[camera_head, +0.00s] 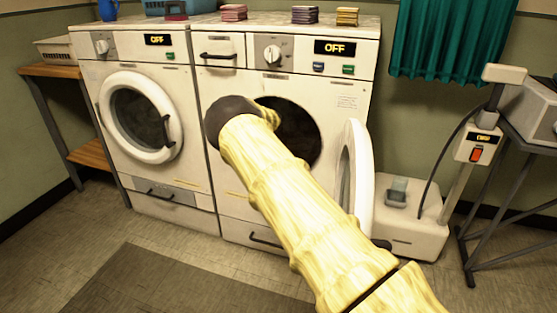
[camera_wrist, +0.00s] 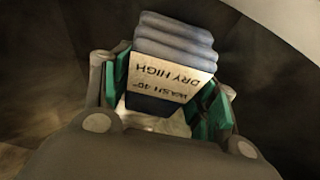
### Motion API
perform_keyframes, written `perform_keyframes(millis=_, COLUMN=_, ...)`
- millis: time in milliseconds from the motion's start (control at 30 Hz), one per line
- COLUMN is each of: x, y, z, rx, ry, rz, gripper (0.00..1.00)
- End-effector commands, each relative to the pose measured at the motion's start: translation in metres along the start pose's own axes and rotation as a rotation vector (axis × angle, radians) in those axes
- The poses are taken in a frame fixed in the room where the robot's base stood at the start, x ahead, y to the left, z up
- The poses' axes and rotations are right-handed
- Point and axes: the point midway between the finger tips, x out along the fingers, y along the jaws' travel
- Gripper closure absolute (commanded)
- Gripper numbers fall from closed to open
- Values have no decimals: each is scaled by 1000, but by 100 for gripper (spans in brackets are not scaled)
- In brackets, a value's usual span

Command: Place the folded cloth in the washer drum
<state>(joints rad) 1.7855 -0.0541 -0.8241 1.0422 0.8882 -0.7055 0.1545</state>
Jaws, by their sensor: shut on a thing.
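The folded cloth (camera_wrist: 175,45) is a blue-grey layered stack with a cream label reading "DRY HIGH" and a "WASH 40" line, upside down in the wrist view. My gripper (camera_wrist: 165,95) is shut on it, with green pads at both sides. The right washer (camera_head: 235,160) has its round door (camera_head: 356,180) swung open to the right. Its dark drum opening (camera_head: 298,135) is partly covered by my arm. In the head view my gripper and the cloth are hidden. The wrist view shows dark surroundings and a pale curved rim at upper right; I cannot tell how deep the cloth is.
The left washer's door (camera_head: 142,117) is shut. Both displays read "OFF". Folded stacks (camera_head: 305,15) lie on top of the machines. A floor scale-like unit (camera_head: 398,215) stands right of the open door. A mat (camera_head: 170,280) lies on the floor in front.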

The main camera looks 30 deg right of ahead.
Motion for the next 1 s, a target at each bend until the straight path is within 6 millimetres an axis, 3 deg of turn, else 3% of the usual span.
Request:
perform_keyframes(millis=233, x=1, y=0, z=1, rx=0, ry=-1, rz=0, gripper=66)
perform_keyframes(millis=267, x=1, y=0, z=1, rx=0, ry=0, rz=0, gripper=38)
perform_keyframes(millis=367, x=1, y=0, z=1, rx=0, ry=0, rz=0, gripper=20)
perform_keyframes(millis=767, x=-1, y=0, z=0, rx=0, ry=1, rz=0, gripper=20)
perform_keyframes(millis=1000, x=-30, y=0, z=-2, rx=3, ry=1, rz=-1, gripper=20)
